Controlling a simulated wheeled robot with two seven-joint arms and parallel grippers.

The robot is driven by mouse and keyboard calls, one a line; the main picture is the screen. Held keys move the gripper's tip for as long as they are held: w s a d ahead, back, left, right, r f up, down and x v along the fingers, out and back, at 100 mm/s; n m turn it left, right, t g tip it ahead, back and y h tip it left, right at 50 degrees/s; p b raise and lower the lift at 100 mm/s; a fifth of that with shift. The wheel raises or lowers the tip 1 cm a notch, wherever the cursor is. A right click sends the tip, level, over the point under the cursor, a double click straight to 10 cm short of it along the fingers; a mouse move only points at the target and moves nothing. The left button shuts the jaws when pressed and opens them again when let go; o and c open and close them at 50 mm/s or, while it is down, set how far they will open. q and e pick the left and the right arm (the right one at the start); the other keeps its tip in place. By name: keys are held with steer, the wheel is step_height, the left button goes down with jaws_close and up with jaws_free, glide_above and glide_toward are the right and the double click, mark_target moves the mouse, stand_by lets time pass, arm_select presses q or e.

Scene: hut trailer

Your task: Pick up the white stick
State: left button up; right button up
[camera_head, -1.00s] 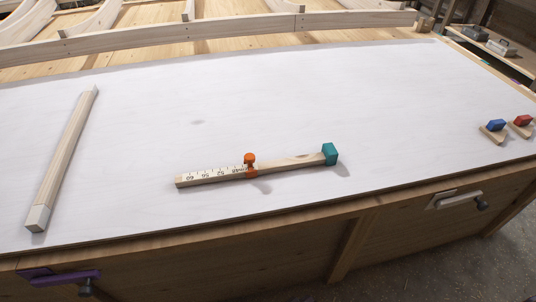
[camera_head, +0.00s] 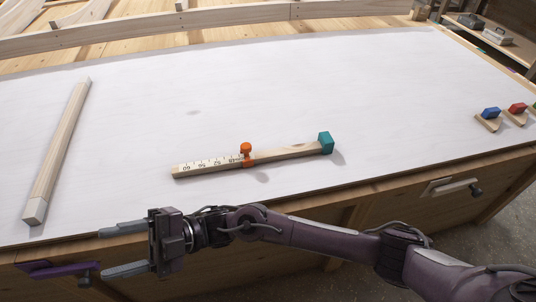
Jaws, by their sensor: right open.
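The stick with white ends (camera_head: 57,153) lies on the white tabletop at the left, running from near the front edge up toward the back. Its middle is pale wood. My right gripper (camera_head: 104,252) reaches in from the right along the table's front edge. Its two fingers point left, are spread apart and hold nothing. It is to the right of and nearer than the stick's front end, apart from it. My left gripper is not in view.
A wooden measuring stick with an orange slider (camera_head: 246,149) and a teal end block (camera_head: 326,143) lies mid-table. Small blue (camera_head: 490,113) and red (camera_head: 517,108) blocks sit at the right. A purple handle (camera_head: 50,268) is on the front panel. The white tabletop (camera_head: 200,95) is largely clear.

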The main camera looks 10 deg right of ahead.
steer(key=w+d+r+n+t+h, duration=0.15)
steer(key=w+d+r+t, duration=0.3)
steer(key=w, duration=0.55)
steer(key=w+d+r+n+t, duration=0.3)
steer(key=w+d+t, duration=0.2)
steer(key=w, duration=0.5)
steer(key=w+d+r+n+t+h, duration=0.15)
steer(key=w+d+r+t, duration=0.3)
steer(key=w, duration=0.55)
steer(key=n+g+h, duration=0.5)
steer(key=n+h, duration=0.5)
steer(key=n, duration=0.4)
glide_toward(289, 149)
steer(key=r, duration=0.1)
steer(key=d+r, duration=0.1)
steer(key=shift+w+d+r, duration=0.1)
steer(key=shift+w+r, duration=0.1)
steer(key=shift+r, duration=0.1)
steer(key=shift+s+d+f, duration=0.1)
steer(key=shift+d+f, duration=0.05)
steer(key=shift+d, duration=0.1)
steer(key=x, duration=1.1)
steer(key=shift+s+f, duration=0.1)
steer(key=shift+f, duration=0.3)
